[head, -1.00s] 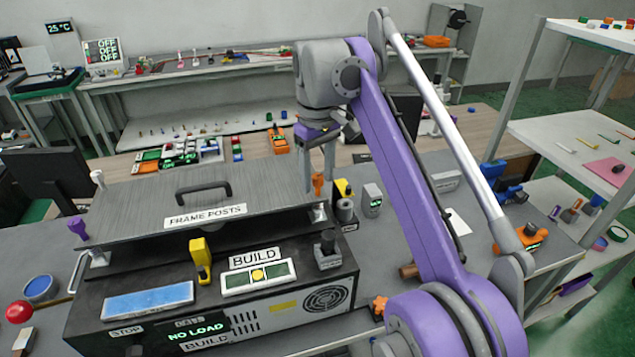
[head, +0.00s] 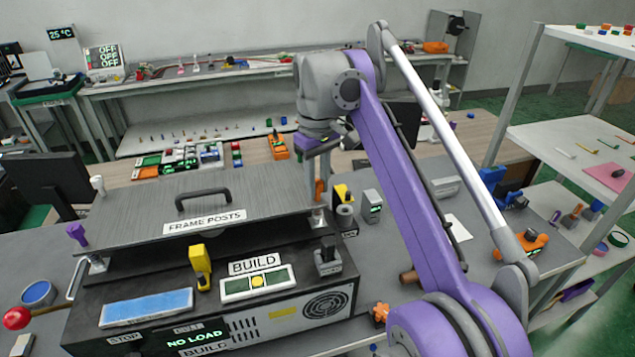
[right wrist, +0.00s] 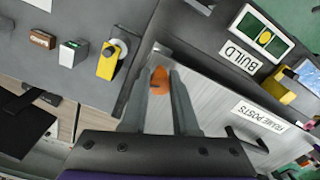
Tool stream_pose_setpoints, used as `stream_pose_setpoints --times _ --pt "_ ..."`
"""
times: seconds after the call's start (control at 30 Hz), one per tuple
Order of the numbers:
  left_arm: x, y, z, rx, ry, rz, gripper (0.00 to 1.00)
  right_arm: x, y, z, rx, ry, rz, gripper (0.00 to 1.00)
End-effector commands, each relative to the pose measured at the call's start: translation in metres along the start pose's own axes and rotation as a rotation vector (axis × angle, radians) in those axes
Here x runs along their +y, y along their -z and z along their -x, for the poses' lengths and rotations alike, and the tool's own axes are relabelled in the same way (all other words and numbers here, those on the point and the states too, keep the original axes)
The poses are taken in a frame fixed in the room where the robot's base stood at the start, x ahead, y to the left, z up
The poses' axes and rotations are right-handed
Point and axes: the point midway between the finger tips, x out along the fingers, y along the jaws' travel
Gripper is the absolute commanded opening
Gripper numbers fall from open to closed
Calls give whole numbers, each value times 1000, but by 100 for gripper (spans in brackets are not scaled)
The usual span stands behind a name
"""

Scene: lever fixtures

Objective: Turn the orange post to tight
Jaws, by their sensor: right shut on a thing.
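The orange post (head: 319,190) stands upright at the right rear corner of the machine's grey plate marked FRAME POSTS (head: 150,203). My right gripper (head: 319,180) reaches down from above and is shut on the post. In the right wrist view the orange top of the post (right wrist: 159,82) shows between the two grey fingers (right wrist: 159,90). The lower part of the post is partly hidden. A purple post (head: 77,232) and a white post (head: 97,184) stand at the plate's left end. My left gripper is not in view.
A black machine front carries a yellow lever (head: 200,265), a BUILD panel (head: 257,283) and a NO LOAD display (head: 198,333). A yellow-and-grey fixture (head: 345,212) stands close right of the orange post. A handle (head: 203,196) rises from the plate.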

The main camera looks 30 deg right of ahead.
Motion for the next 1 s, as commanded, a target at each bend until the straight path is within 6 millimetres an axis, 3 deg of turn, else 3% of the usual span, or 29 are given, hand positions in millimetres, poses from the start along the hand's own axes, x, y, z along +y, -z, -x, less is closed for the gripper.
stream_pose_setpoints --times 0.37,1.0 --pt "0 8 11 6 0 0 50 0 0 2 0 0 -142 0" --pt "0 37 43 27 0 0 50 0 0 3 1 0 -732 0"
